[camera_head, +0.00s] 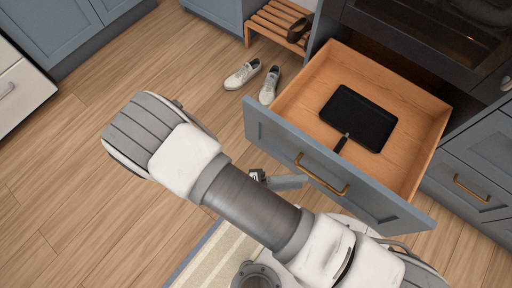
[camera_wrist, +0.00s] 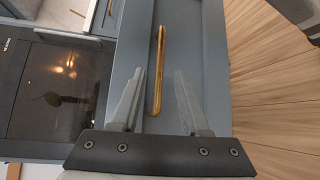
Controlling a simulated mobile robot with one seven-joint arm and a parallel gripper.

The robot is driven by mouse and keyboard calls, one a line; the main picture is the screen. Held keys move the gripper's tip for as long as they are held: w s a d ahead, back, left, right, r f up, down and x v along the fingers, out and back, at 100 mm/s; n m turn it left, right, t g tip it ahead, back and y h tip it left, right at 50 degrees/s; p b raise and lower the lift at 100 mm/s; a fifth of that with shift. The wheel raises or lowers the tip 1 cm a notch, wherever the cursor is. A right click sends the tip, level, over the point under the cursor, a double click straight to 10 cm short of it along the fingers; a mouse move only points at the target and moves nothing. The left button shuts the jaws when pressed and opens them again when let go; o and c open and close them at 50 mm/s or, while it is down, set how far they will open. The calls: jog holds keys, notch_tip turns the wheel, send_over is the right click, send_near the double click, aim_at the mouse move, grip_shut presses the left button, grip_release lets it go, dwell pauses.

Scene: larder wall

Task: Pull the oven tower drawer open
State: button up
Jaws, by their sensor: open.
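The oven tower drawer (camera_head: 345,170) is pulled out below the oven, with a blue-grey front and a light wooden inside. Its brass bar handle (camera_head: 322,177) is on the front and also shows in the wrist view (camera_wrist: 158,60). My gripper (camera_head: 300,181) is just in front of the drawer front, near the left end of the handle, partly hidden by my arm. In the wrist view my gripper (camera_wrist: 158,76) is open, with the handle appearing between its fingers. I see no finger closed on the handle. I cannot tell whether they touch.
A black pan (camera_head: 358,118) lies in the drawer. The oven (camera_head: 430,40) is above it. White-grey shoes (camera_head: 243,74) and a wooden slatted bench (camera_head: 278,24) stand left of the drawer. A striped rug (camera_head: 215,258) lies below my arm. The wooden floor at left is clear.

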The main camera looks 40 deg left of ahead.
jog(key=v, duration=1)
jog(key=shift+a+p, duration=0.2)
jog(key=shift+p, duration=0.2)
jog(key=w+d+r+m+g+y, duration=0.25)
jog(key=w+r+g, duration=0.2)
jog(key=r, duration=0.35)
jog(key=w+d+r+m+g+y, duration=0.2)
jog(key=w+d+r+g, duration=0.2)
jog(key=w+r, duration=0.25)
jog(key=w+d+r+m+g+y, duration=0.25)
jog(key=w+r+g, duration=0.2)
jog(key=r, duration=0.45)
jog(key=s+d+r+m+t+y, duration=0.1)
jog(key=d+r+m+t+y, duration=0.1)
jog(key=d+r+t, duration=0.5)
jog(key=d+r+m+t+y, duration=0.1)
jog(key=d+r+y, duration=0.35)
jog(key=d, duration=0.75)
notch_tip(320, 180, up, 20)
jog(key=h+p, duration=0.1)
jog(key=p, duration=1.8)
jog(key=shift+a+g, duration=0.25)
jog(key=shift+g, duration=0.05)
